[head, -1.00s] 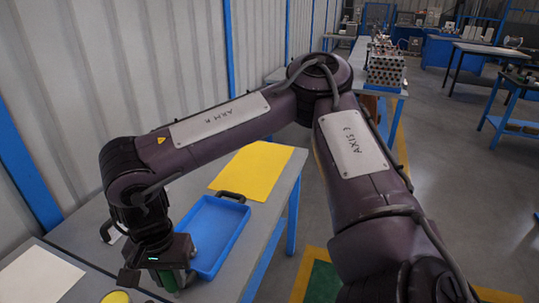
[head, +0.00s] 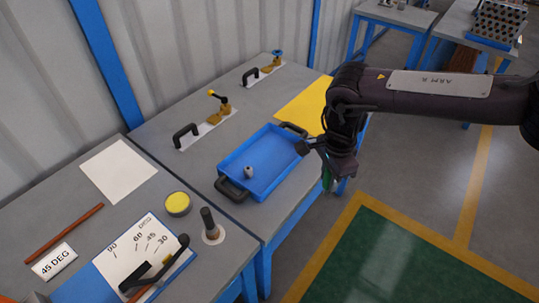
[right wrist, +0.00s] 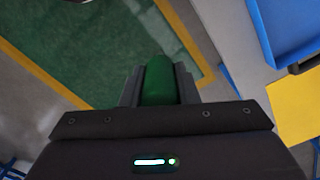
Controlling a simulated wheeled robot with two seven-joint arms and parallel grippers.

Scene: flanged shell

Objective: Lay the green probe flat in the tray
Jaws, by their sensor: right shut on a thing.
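The green probe (head: 327,180) is in my right gripper (head: 328,171), off the right edge of the table, above the floor. In the right wrist view the probe (right wrist: 158,82) stands between the two fingers, which close on its sides. In the head view it hangs roughly upright, partly hidden by the gripper. The blue tray (head: 282,148) lies on the table to the left of the gripper, with a black handle at each end. It holds a small pale cylinder (head: 248,172) near its front left end. My left gripper is not in view.
A yellow sheet (head: 300,108) lies behind the tray. Toggle clamps (head: 212,122) stand along the back. In front are a yellow disc (head: 178,203), a dark upright peg (head: 208,222) and an angle board (head: 140,250). The floor right of the table is open.

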